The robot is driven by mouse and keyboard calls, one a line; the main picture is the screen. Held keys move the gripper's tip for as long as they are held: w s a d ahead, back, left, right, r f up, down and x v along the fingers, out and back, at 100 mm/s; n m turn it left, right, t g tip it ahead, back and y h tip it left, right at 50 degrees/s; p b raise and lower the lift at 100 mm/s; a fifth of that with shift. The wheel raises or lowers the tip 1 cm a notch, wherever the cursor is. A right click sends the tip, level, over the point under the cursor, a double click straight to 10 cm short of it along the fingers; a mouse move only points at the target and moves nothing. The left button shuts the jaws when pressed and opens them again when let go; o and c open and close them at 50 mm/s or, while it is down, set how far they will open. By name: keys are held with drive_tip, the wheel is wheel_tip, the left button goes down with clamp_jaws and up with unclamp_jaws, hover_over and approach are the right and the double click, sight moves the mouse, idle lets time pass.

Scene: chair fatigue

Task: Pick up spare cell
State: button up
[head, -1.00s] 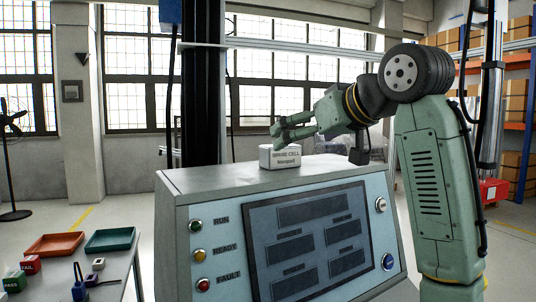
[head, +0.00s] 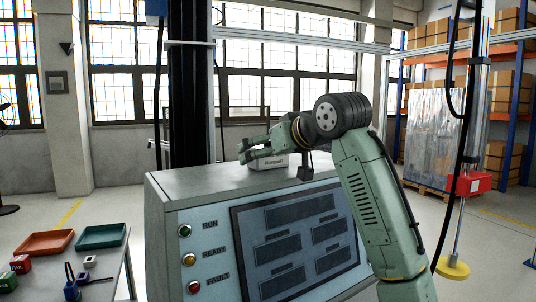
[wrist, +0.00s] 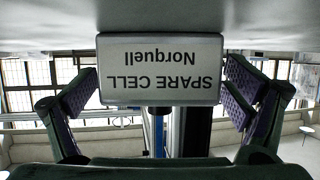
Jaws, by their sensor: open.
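The spare cell (head: 273,163) is a small pale box standing on top of the grey console (head: 200,178). In the wrist view the picture is upside down, and the box (wrist: 160,70) shows its "SPARE CELL Norquell" label face-on. My gripper (head: 244,153) is open at the box's height in the head view and covers its upper part. The box still rests on the console top.
The console front carries a dark display panel (head: 295,240) and RUN, READY and FAULT lamps. At lower left, a table holds a red tray (head: 44,243), a green tray (head: 101,236) and small blocks. Shelves with cartons (head: 500,100) stand at the right.

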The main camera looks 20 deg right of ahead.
drive_tip(key=shift+c, duration=0.5)
drive_tip(key=c, duration=1.6)
drive_tip(key=shift+r, duration=0.1)
drive_tip(key=shift+c, duration=0.4)
